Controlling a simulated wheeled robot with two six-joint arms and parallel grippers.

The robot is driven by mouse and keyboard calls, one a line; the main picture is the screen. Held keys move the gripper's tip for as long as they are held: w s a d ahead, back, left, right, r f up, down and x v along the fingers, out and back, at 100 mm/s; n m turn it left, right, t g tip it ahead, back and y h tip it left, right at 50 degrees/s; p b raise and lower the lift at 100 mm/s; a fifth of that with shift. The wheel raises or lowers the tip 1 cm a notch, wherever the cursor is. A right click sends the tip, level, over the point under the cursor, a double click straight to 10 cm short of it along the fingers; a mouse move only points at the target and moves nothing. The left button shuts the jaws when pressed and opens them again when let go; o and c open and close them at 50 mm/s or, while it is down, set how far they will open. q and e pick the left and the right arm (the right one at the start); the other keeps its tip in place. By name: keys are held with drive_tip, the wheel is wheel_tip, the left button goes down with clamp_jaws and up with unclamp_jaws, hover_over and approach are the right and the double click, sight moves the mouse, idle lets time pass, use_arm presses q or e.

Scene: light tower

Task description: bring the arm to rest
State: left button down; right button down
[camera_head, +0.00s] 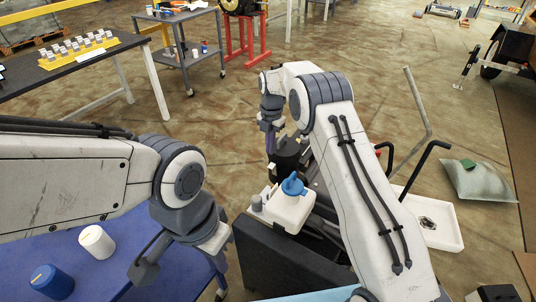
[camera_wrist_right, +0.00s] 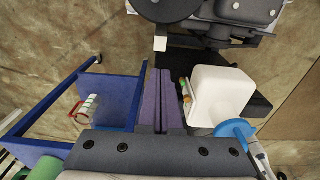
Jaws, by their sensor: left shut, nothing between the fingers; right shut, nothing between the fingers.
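My right arm (camera_head: 350,170) reaches forward across the middle of the head view, with its elbow raised. My right gripper (camera_head: 271,150) points down at the far end, beside a dark machine part. In the right wrist view its two purple fingers (camera_wrist_right: 166,100) lie together with nothing between them. My left arm (camera_head: 70,180) comes in from the left and bends down at the wrist. My left gripper (camera_head: 143,272) hangs near the right edge of the blue table (camera_head: 120,235), shut and empty.
A white jug (camera_head: 290,210) with a blue cap (camera_head: 292,184) stands close to my right arm. White (camera_head: 97,242) and blue (camera_head: 52,282) cylinders stand on the blue table. A grey cart (camera_head: 180,55) is further back. A white tray (camera_head: 440,222) lies right of my right arm.

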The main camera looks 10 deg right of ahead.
idle(0.4)
drive_tip(key=s+a+r+m+p, duration=0.2)
drive_tip(key=s+a+r+m, duration=0.3)
drive_tip(key=s+r, duration=0.45)
drive_tip(key=s+a+r+m+p, duration=0.1)
drive_tip(key=s+a+r+m, duration=0.4)
drive_tip(key=s+r, duration=0.4)
drive_tip(key=s+d+m+p, duration=0.2)
drive_tip(key=s+m, duration=0.8)
drive_tip(key=s, duration=1.4)
drive_tip(key=shift+d+r+m+y, duration=0.2)
drive_tip(key=shift+d+m+y, duration=0.1)
drive_tip(key=shift+d, duration=0.85)
